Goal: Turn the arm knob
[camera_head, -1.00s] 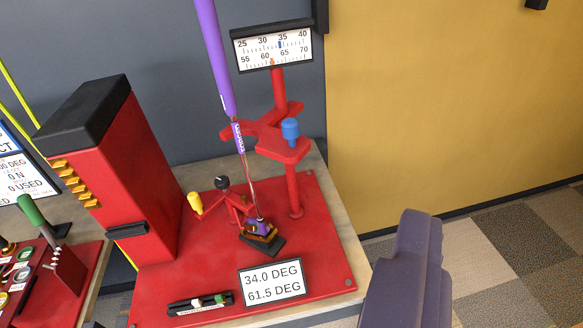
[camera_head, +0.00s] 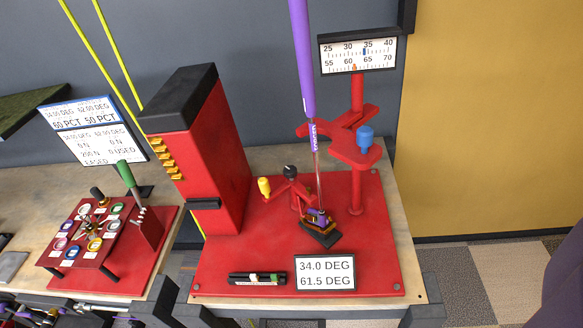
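A red bench fixture (camera_head: 375,240) holds a golf club upright, with a purple grip (camera_head: 302,60) on its shaft and its head in a small clamp (camera_head: 320,230). A yellow knob (camera_head: 264,187) and a black knob (camera_head: 290,171) sit on small red arms left of the shaft. A blue knob (camera_head: 365,136) stands on the red bracket at right. No label shows which one is the arm knob. A display reads 34.0 DEG and 61.5 DEG (camera_head: 325,273). A scale board (camera_head: 358,55) carries a blue and an orange pointer. My gripper is not in view; only a dark part of my arm shows at lower right.
A tall red housing with a black top (camera_head: 194,85) stands left of the club. A red panel of round buttons (camera_head: 88,233) and a green-handled lever (camera_head: 127,175) are at left. Readout boards (camera_head: 98,128) hang behind. Carpeted floor is clear at right.

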